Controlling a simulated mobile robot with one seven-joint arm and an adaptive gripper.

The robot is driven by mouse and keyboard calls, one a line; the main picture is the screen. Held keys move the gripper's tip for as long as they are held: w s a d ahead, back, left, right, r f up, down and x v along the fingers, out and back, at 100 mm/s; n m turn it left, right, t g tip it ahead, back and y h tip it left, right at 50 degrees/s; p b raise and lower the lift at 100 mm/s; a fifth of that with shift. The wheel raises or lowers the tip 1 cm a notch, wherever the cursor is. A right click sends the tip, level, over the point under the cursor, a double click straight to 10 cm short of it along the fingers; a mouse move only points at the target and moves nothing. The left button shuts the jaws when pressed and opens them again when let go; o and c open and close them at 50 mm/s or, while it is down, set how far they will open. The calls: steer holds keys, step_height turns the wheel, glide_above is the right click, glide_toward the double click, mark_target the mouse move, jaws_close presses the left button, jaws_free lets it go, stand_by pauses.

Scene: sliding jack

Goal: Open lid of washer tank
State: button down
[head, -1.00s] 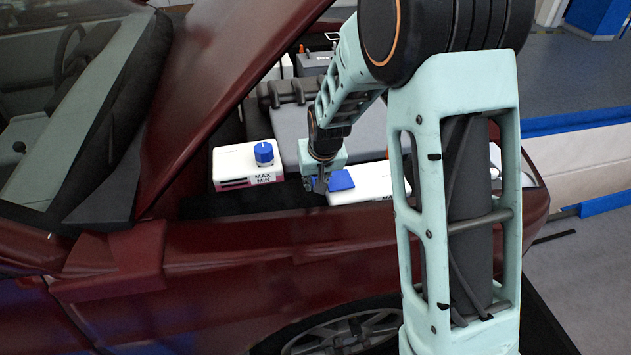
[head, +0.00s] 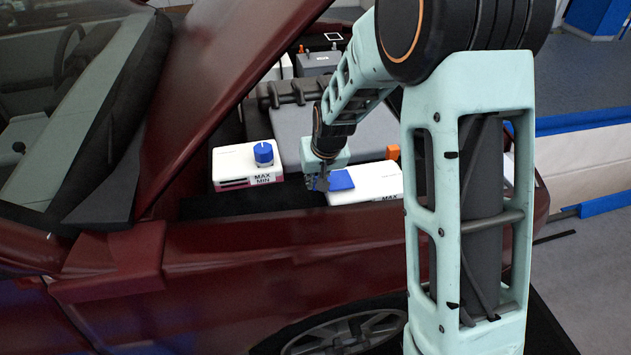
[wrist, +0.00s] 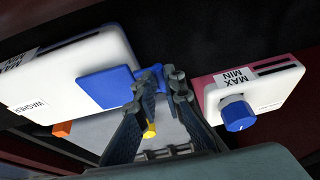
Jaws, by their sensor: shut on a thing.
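The washer tank (head: 375,182) is a white box in the engine bay; its WASHER label shows in the wrist view (wrist: 60,65). Its flat blue lid (head: 342,180) lies at the tank's left end, and also shows in the wrist view (wrist: 105,88). Whether the lid is slightly raised is hard to tell. My gripper (head: 320,184) is at the lid's left edge, its fingers pointing down. In the wrist view my fingertips (wrist: 162,76) are close together at the lid's edge tab, shut on it. The contact itself is partly hidden by the fingers.
Another white tank (head: 235,168) with a round blue cap (head: 263,153) and MAX/MIN marks stands to the left, close to my gripper. The raised dark red hood (head: 205,85) is at left and the fender (head: 290,250) in front. An orange part (head: 392,152) sits behind the washer tank.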

mark_target(333, 185)
steer(key=d+r+y, duration=0.1)
steer(key=r+y, duration=0.1)
steer(key=d+r+m+y+b, duration=0.1)
steer(key=d+r+y, duration=0.1)
steer(key=y, duration=0.1)
steer(key=w+d+r+g+y+b, duration=0.1)
steer(key=y, duration=0.1)
steer(key=shift+d+r+m+y, duration=0.3)
steer(key=shift+r+m, duration=0.1)
steer(key=d+y, duration=0.1)
steer(key=d+r+y, duration=0.1)
steer(key=shift+w+d+m+y+b, duration=0.1)
steer(key=shift+w+m+y+b, duration=0.1)
steer(key=shift+m+y+b, duration=0.15)
steer(key=shift+w+d+f+m+y+b, duration=0.25)
steer(key=shift+d+m+y+b, duration=0.45)
steer(key=shift+d+y, duration=0.8)
steer(key=shift+w+d+f+m+y+b, duration=0.3)
steer(key=shift+d+y+b, duration=0.85)
steer(key=shift+d, duration=0.6)
steer(key=shift+w+d+f+m+y+b, duration=0.1)
steer(key=shift+w+d+m+y+b, duration=0.5)
steer(key=shift+d+y, duration=0.95)
steer(key=shift+s+f+t, duration=0.1)
steer(key=shift+s+t, duration=0.15)
steer(key=shift+t, duration=0.15)
steer(key=c, duration=2.3)
jaws_free()
